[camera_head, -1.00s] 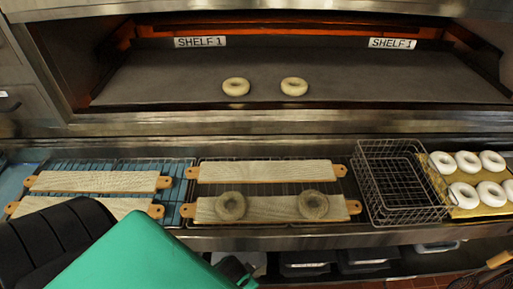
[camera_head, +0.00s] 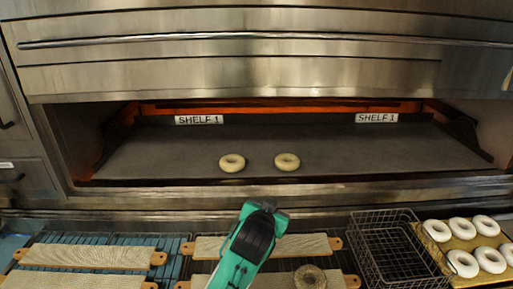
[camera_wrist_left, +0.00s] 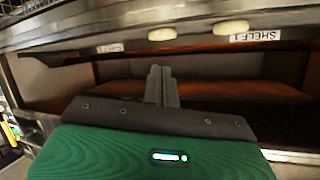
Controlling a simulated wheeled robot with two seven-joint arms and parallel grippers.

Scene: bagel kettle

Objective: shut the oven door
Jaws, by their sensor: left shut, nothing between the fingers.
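The oven's wide opening (camera_head: 290,150) is uncovered, with an orange glow at the back. A steel panel (camera_head: 240,76) with a long bar handle (camera_head: 250,41) spans above it; I cannot tell whether this is the opening's door. Two bagels, left (camera_head: 232,162) and right (camera_head: 287,161), lie on the oven shelf (camera_head: 380,155). My left gripper (camera_head: 265,207) is shut and empty, in front of the opening's lower edge and below the bagels in the picture. In the left wrist view its closed fingers (camera_wrist_left: 161,86) point toward the opening. My right gripper is not in view.
Wooden boards (camera_head: 85,256) lie on wire racks before the oven; one holds a bagel (camera_head: 310,277). A wire basket (camera_head: 393,250) and a tray (camera_head: 432,236) of several white rings stand at right. The steel ledge (camera_head: 400,194) below the opening looks clear.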

